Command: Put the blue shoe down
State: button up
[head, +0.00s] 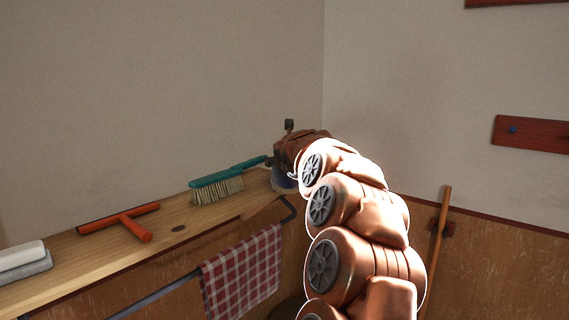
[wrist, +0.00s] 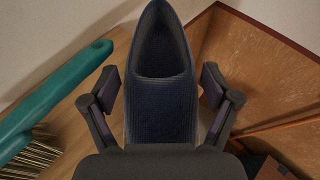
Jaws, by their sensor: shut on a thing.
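The blue shoe (wrist: 162,105) is dark blue and fills the middle of the wrist view, with its opening facing the camera. My gripper (wrist: 160,85) has a finger on each side of the shoe and is shut on it. In the head view a small blue part of the shoe (head: 281,183) shows below my gripper, at the far right end of the wooden shelf (head: 100,264). My arm hides most of it there. I cannot tell whether the shoe touches the shelf.
A teal brush (head: 217,188) lies on the shelf just left of the shoe. An orange squeegee (head: 124,219) and a white and grey block (head: 24,258) lie farther left. A checked towel (head: 243,274) hangs on a rail below. A wooden handle (head: 440,235) leans at right.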

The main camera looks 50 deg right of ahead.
jog(key=shift+f, duration=0.2)
jog(key=o, duration=1)
jog(key=shift+r, duration=0.1)
